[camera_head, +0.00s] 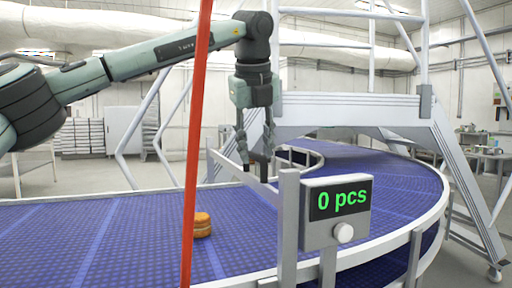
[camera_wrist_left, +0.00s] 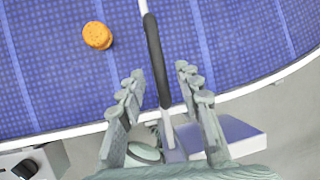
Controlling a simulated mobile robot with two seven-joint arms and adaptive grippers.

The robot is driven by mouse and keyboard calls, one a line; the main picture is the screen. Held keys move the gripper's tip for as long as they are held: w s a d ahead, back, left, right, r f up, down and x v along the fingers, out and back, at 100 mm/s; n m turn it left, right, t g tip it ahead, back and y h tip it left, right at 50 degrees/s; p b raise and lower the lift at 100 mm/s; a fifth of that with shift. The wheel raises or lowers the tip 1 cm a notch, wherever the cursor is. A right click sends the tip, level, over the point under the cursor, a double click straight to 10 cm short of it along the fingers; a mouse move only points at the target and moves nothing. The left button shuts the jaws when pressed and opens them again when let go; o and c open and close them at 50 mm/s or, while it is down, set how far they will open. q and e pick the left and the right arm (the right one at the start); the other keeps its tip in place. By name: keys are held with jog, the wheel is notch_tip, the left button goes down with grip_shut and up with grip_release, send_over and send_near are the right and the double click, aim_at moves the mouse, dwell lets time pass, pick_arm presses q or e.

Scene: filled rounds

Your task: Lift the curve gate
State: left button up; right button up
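The curve gate appears to be the grey bar (camera_head: 229,171) that slants low across the blue conveyor beside the counter post. In the left wrist view it is a thin bar with a dark grip (camera_wrist_left: 155,60). My left gripper (camera_head: 257,168) points down at the bar, with its fingers apart. In the left wrist view the gripper (camera_wrist_left: 159,72) has one finger on each side of the dark grip, with gaps showing. Whether the fingertips are level with the grip is unclear. My right gripper is out of view.
An orange-brown filled round (camera_head: 202,225) lies on the blue belt (camera_head: 120,215), left of the bar; it also shows in the left wrist view (camera_wrist_left: 97,36). A red pole (camera_head: 197,140) stands close in front. The counter box (camera_head: 336,212) reads "0 pcs". A grey stair frame (camera_head: 350,108) spans the belt behind.

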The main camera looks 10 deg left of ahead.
pick_arm(q)
jog(key=v, duration=1.2)
